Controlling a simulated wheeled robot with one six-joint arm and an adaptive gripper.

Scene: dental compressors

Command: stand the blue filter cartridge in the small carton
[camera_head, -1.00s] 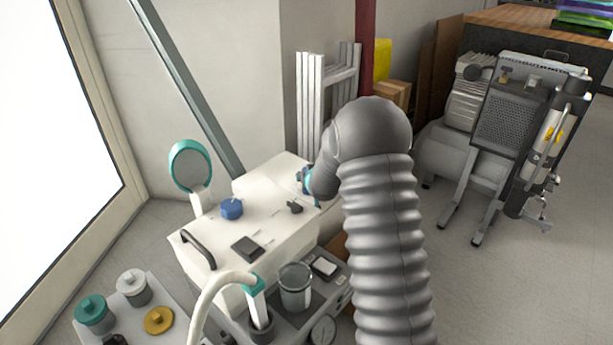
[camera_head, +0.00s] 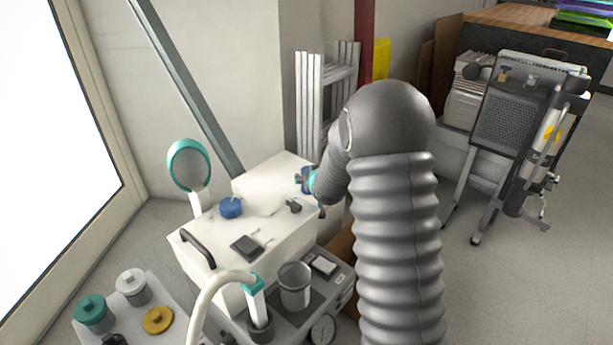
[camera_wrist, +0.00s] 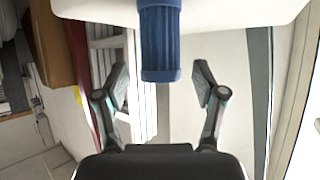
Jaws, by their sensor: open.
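The blue filter cartridge (camera_wrist: 160,42) is a ribbed blue cylinder at the top middle of the wrist view, against a white surface. In the head view it shows as a small blue piece (camera_head: 305,180) at the right end of the white unit's top, partly covered by my gripper. My gripper (camera_wrist: 160,84) is open, with one finger on each side of the cartridge's line. The fingertips are level with or just short of its near end, and neither touches it. A brown cardboard piece (camera_head: 341,250) shows partly behind my arm; I cannot tell whether it is the small carton.
The white unit (camera_head: 280,237) carries a blue knob (camera_head: 231,207), a black handle and a round teal-rimmed mirror (camera_head: 189,164). A grey tray with a clear beaker (camera_head: 295,286) lies in front. A folded ladder (camera_head: 310,105) leans behind. Open floor lies right.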

